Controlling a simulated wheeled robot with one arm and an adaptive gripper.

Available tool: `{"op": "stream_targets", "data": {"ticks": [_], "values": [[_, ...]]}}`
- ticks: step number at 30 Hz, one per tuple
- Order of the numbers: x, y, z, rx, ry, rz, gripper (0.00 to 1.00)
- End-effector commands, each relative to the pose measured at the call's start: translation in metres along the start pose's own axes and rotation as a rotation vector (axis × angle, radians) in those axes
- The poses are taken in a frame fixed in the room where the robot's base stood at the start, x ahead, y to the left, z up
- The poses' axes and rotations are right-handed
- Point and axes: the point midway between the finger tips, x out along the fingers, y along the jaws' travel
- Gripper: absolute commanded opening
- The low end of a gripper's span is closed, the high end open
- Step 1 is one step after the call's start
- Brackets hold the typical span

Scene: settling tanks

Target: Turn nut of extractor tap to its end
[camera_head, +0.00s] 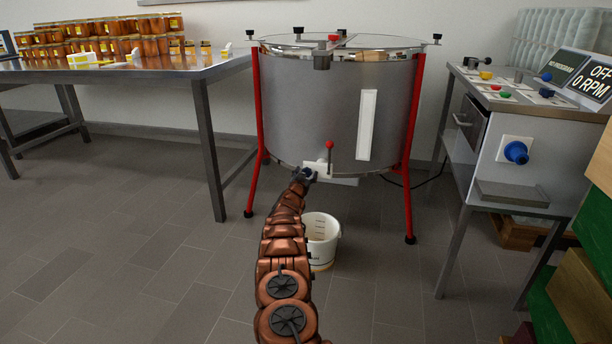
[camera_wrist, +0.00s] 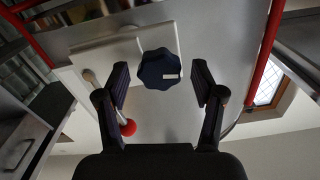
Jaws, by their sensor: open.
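The extractor (camera_head: 320,105) is a large steel drum on red legs, in the middle of the head view. Its white tap (camera_head: 320,168) sits low on the front, with a red-knobbed lever (camera_head: 329,146) upright on it. The tap's nut, a dark blue lobed knob (camera_wrist: 159,70) with a pale mark, shows in the wrist view. My gripper (camera_wrist: 160,84) is open, its two black fingers on either side of the nut with gaps on both sides. In the head view my gripper (camera_head: 303,174) is at the tap, and my arm covers part of it.
A white bucket (camera_head: 321,240) stands on the floor below the tap, right of my arm. A steel table (camera_head: 130,72) with honey jars is on the left. A control cabinet (camera_head: 525,150) and stacked wooden boxes (camera_head: 570,300) are on the right. The floor at left is clear.

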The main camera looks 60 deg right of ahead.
Motion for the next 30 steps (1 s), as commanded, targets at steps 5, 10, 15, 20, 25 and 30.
{"op": "stream_targets", "data": {"ticks": [5, 10, 15, 20, 25, 30], "values": [[-0.0001, 0.0000, 0.0000, 0.000, 0.000, 0.000, 0.61], [-0.0002, -0.0001, 0.0001, 0.000, 0.000, 0.000, 0.44], [-0.0002, -0.0002, 0.0001, 0.000, 0.000, 0.000, 0.26], [-0.0002, -0.0002, 0.0001, 0.000, 0.000, 0.000, 0.09], [-0.0003, -0.0003, 0.0001, 0.005, 0.000, 0.000, 0.08], [-0.0004, -0.0005, -0.0002, 0.045, 0.000, 0.000, 0.08]]}}
